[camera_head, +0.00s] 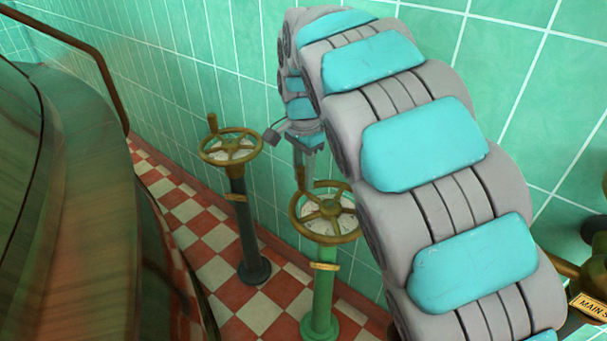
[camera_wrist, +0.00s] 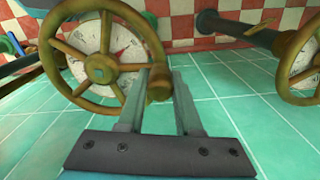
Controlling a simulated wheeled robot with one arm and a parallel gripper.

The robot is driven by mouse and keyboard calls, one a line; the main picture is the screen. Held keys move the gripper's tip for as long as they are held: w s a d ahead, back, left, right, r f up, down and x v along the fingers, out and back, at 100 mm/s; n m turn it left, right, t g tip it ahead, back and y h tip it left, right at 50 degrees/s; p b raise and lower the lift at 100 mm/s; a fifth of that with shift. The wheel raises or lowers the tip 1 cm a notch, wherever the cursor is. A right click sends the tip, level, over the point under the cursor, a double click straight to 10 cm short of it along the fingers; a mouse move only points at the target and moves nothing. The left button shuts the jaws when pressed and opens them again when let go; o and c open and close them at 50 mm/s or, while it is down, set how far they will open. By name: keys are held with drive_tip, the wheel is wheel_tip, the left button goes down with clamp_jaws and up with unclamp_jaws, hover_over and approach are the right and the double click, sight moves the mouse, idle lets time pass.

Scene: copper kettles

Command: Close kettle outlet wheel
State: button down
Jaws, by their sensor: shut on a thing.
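A brass hand wheel (camera_head: 328,208) with a pale dial stands on a green pillar (camera_head: 323,295) in the middle of the head view. It also shows at the upper left of the wrist view (camera_wrist: 103,68). My gripper (camera_head: 301,180) is at its far-side rim. In the wrist view my gripper (camera_wrist: 158,84) has its two fingers on either side of the wheel's brass handle knob (camera_wrist: 159,83) and is shut on it. The small plate (camera_head: 324,266) on the pillar is too small to read. Part of the dial is hidden by the spokes.
A second brass wheel (camera_head: 231,147) stands on a dark pillar (camera_head: 247,215) to the left. A large dark copper vessel (camera_head: 80,220) fills the left side. A green tiled wall (camera_head: 210,70) runs close behind the wheels. Red and white checkered floor (camera_head: 215,240) lies between.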

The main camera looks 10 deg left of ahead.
drive_tip(key=shift+w, duration=0.1)
drive_tip(key=c, duration=0.6)
unclamp_jaws()
drive_tip(key=shift+r, duration=0.1)
drive_tip(key=shift+r, duration=3.8)
